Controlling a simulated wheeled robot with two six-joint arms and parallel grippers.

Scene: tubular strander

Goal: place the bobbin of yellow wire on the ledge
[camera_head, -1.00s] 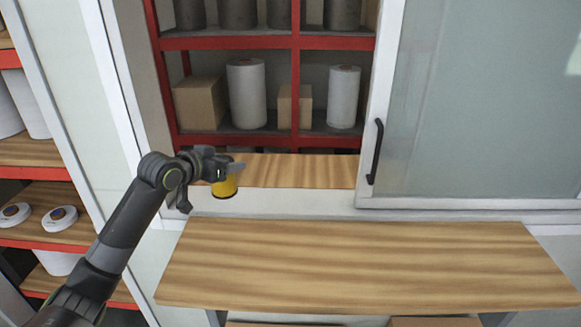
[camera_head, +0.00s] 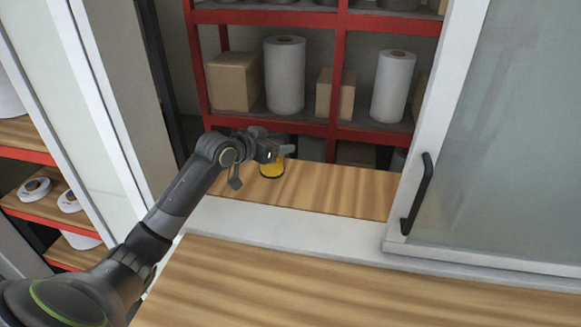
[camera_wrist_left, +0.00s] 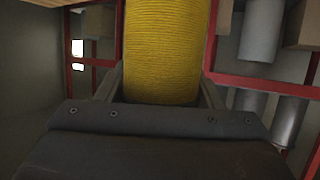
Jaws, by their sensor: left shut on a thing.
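The bobbin of yellow wire (camera_head: 271,169) is in my left gripper (camera_head: 277,155), over the left part of the wooden ledge (camera_head: 335,189) in the window opening. I cannot tell whether its base touches the ledge. In the left wrist view, the yellow windings of the bobbin (camera_wrist_left: 167,45) fill the space between the fingers of my left gripper (camera_wrist_left: 165,85). The fingers are shut on it. The gripper hides the top of the bobbin in the head view. My right gripper is not in view.
A wooden counter (camera_head: 330,290) lies in front of the ledge. A sliding glass panel (camera_head: 490,150) with a black handle (camera_head: 417,194) closes the right side. Behind the opening stands a red shelf (camera_head: 300,120) with white rolls and cardboard boxes. The ledge is clear to the right.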

